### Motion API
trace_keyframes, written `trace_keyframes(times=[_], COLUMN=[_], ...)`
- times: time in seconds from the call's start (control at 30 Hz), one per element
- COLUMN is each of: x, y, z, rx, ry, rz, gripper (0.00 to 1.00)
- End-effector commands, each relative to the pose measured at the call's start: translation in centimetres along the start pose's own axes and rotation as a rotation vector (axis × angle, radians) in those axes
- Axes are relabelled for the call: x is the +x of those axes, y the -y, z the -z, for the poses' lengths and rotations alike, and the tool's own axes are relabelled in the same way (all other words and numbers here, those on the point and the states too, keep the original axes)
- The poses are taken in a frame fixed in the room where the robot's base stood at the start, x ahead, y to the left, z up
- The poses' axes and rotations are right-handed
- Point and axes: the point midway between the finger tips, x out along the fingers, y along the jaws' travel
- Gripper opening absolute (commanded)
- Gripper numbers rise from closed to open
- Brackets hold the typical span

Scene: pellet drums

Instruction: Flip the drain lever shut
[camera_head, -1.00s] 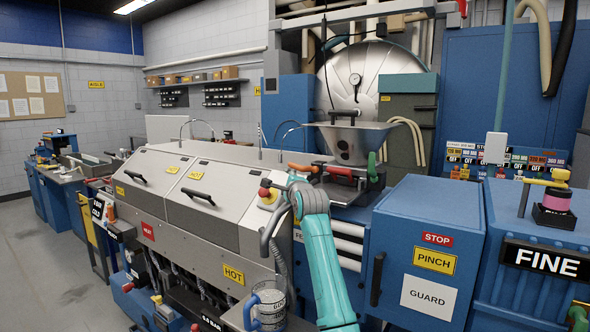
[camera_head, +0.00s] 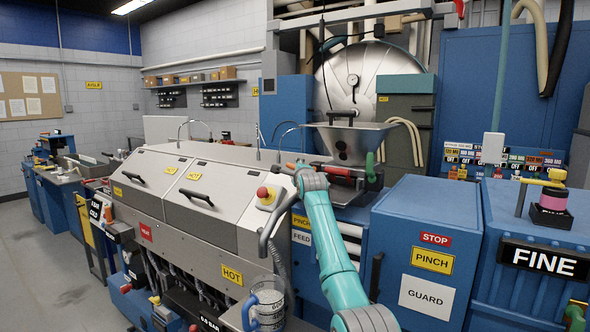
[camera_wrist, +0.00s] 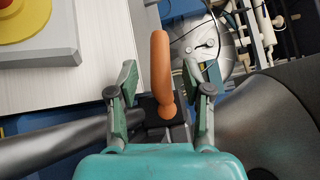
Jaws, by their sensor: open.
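An orange lever (camera_wrist: 162,70) with a rounded grip shows in the wrist view, on a dark pivot block (camera_wrist: 163,108). My gripper (camera_wrist: 160,80) is open, with one green finger on each side of the lever and visible gaps between. In the head view my teal arm reaches to the front of the feeder unit under the metal hopper (camera_head: 350,140). There my wrist hides most of the orange lever, and the fingers cannot be made out. No label on the lever is readable.
A green handle (camera_head: 371,167) is right of the feeder. A red button on a yellow base (camera_head: 266,195) sits on the grey machine (camera_head: 150,205) to the left. A blue guard cabinet (camera_head: 425,230) stands close on the right. A clear jug (camera_head: 268,303) is below.

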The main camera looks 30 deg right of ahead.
Motion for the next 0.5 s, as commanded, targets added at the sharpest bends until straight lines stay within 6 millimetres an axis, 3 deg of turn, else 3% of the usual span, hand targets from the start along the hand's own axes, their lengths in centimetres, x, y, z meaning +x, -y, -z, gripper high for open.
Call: trace_keyframes(times=[0.5], x=[3.0], y=[0.0], z=[0.0], rx=[0.000], ry=[0.000], rz=[-0.001], gripper=[0.50])
